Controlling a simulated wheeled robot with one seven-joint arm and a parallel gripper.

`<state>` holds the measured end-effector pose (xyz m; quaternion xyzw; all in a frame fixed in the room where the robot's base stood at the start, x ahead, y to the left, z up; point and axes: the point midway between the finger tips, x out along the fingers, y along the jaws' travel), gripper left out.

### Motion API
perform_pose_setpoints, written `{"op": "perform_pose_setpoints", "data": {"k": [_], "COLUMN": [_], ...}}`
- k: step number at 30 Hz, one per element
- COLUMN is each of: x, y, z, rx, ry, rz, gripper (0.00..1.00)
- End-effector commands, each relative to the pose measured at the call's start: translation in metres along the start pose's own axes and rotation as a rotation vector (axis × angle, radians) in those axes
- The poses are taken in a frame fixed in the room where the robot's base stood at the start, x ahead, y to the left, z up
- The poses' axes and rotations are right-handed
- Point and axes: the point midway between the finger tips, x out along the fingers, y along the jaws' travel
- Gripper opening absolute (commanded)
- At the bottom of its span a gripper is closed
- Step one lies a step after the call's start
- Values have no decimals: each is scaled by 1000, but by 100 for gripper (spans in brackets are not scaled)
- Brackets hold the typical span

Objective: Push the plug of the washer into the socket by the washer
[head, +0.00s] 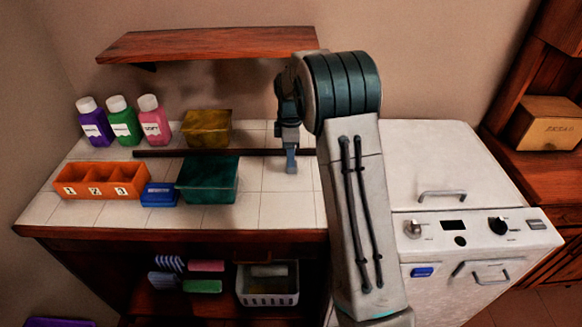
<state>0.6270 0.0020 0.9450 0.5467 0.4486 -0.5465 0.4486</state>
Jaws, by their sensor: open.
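The white washer (448,168) stands at the right, with knobs and a small display on its front panel. My gripper (291,168) points down over the back right part of the tiled counter, left of the washer. It is open, seen nearly edge-on, and nothing shows between its fingers. I cannot make out the washer's plug, its cord or the socket. My arm covers the wall and the gap between counter and washer.
A dark bar (225,153) runs along the counter. Three bottles (119,121), a yellow box (207,130), a green box (208,181), an orange divided tray (100,190) and a blue box (159,195) stand there. A wooden shelf (207,43) hangs above. Tiles right of the green box are clear.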

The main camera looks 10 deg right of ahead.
Motion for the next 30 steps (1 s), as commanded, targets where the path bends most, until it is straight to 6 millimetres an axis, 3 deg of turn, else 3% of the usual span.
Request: {"op": "perform_pose_setpoints", "data": {"k": [5,15,27,30], "x": [4,48,52,52], "y": [0,4,4,4], "z": [0,3,3,3], "rx": [0,0,0,0], "ry": [-1,-1,0,0], "rz": [-2,-2,0,0], "gripper": [55,55,55,27]}}
